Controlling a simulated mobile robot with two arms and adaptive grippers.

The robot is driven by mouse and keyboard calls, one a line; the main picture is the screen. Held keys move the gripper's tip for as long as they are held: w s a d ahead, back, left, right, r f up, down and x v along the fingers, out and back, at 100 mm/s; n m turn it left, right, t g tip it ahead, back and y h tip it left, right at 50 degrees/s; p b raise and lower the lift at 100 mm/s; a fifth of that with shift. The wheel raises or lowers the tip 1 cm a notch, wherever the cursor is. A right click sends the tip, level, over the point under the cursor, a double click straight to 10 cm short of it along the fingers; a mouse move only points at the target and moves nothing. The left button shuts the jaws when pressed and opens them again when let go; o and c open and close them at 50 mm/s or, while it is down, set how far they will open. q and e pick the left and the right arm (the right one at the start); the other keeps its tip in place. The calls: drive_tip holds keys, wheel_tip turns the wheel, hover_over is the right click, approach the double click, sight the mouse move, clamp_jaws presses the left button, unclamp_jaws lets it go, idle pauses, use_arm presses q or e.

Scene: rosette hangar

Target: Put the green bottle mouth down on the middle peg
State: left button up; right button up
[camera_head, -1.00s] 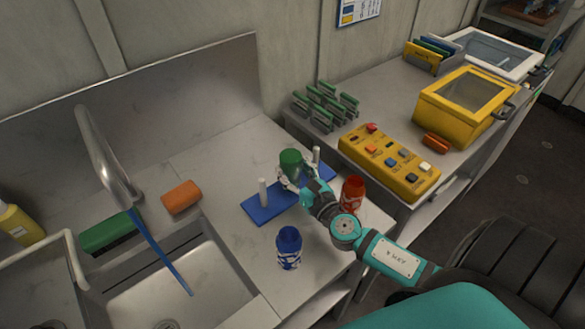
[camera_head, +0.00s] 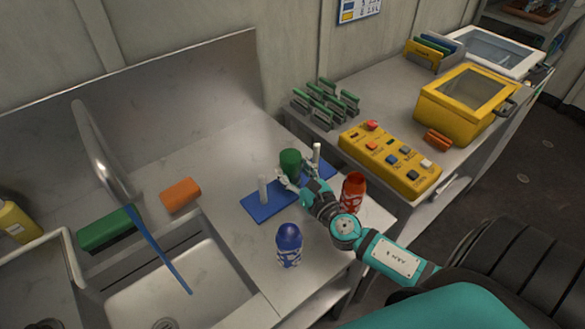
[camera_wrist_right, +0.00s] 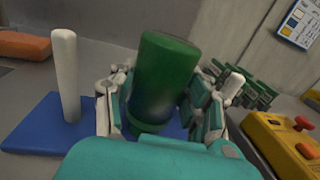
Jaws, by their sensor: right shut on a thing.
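The green bottle (camera_head: 290,160) is between the fingers of my right gripper (camera_head: 286,181), over the middle of the blue peg base (camera_head: 259,207). In the right wrist view the green bottle (camera_wrist_right: 164,72) stands nearly upright, with my right gripper's fingers (camera_wrist_right: 160,115) on both sides of it. The middle peg is hidden, so I cannot tell whether the bottle is around it. A white peg (camera_head: 263,190) on the left and a white peg (camera_head: 316,154) on the right are bare. My left gripper is not in view.
A blue bottle (camera_head: 289,245) stands in front of the base and a red bottle (camera_head: 352,193) to the right, close to my right arm. The sink (camera_head: 185,290) with its faucet is at left. A yellow button box (camera_head: 390,160) is on the right bench.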

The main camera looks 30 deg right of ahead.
drive_tip(key=o, duration=1.1)
drive_tip(key=shift+s, duration=0.25)
drive_tip(key=s, duration=1.1)
drive_tip(key=shift+s+a, duration=0.3)
